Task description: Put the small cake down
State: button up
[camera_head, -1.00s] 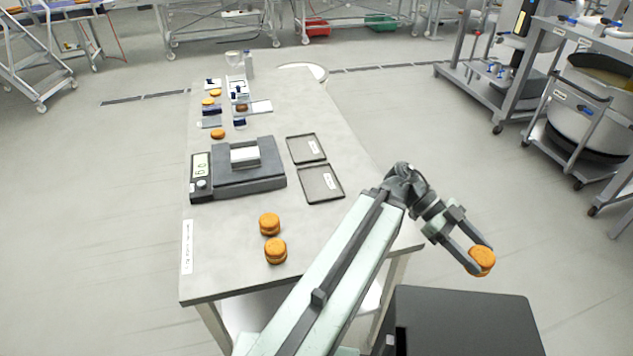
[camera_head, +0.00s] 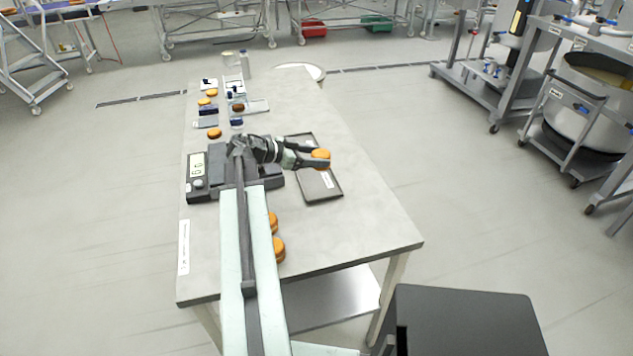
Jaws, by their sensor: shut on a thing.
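The small cake (camera_head: 321,154) is round and orange-brown. My gripper (camera_head: 318,158) is shut on it, with one finger on each side. In the picture the cake lies over the dark trays on the right part of the table (camera_head: 375,217). The near tray (camera_head: 326,193) shows below the gripper, and the far tray (camera_head: 302,138) is partly covered by it. I cannot tell whether the cake touches a tray or hangs above it. Two more cakes (camera_head: 279,249) (camera_head: 272,222) stand at the near part of the table, partly hidden by my arm.
A scale (camera_head: 197,178) with a display stands on the left, mostly behind my arm. Several small cakes and swatches line the far left, one cake (camera_head: 214,133) nearest. A bottle (camera_head: 244,64) stands at the far end. The table's right side is clear.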

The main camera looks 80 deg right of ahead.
aim_at(312, 190)
jog(key=f+b, duration=0.3)
jog(key=w+f+b, duration=0.1)
jog(key=f+b, duration=0.6)
jog(key=shift+w+d+f, duration=0.15)
jog(key=shift+w+f, duration=0.1)
jog(key=shift+f, duration=0.05)
jog(key=o, duration=0.9)
jog(key=shift+r, duration=0.1)
jog(key=shift+c, duration=0.2)
